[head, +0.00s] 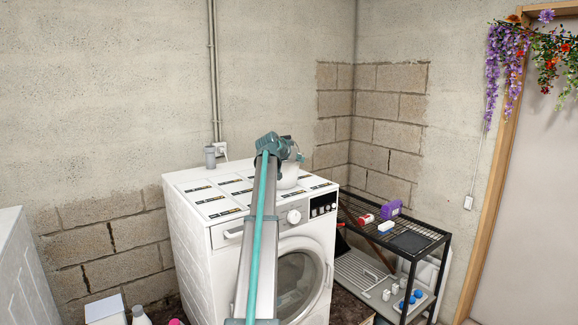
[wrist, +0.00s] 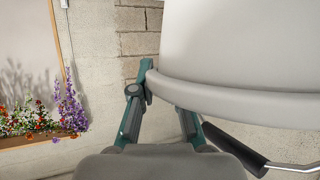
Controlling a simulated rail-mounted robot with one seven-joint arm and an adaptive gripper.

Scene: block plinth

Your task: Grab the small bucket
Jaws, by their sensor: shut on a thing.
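The small bucket (head: 288,178) is pale grey-white and shows at the top of the washing machine (head: 225,195), partly hidden by my arm. In the wrist view the bucket (wrist: 235,50) fills the upper right, with its thick rim crossing the picture. Its wire handle with a dark grip (wrist: 238,150) hangs at the lower right. My gripper (wrist: 165,95) is shut on the bucket at its rim, one finger showing left of the wall and the other partly hidden behind the rim. In the head view my gripper (head: 295,152) is just above the bucket. I cannot tell whether the bucket touches the machine top.
A grey cylinder (head: 210,157) stands at the machine's back left corner. A black wire rack (head: 400,238) with small items stands to the right. Hanging flowers (head: 510,60) are at the far right. Bottles (head: 140,316) stand on the floor at the lower left.

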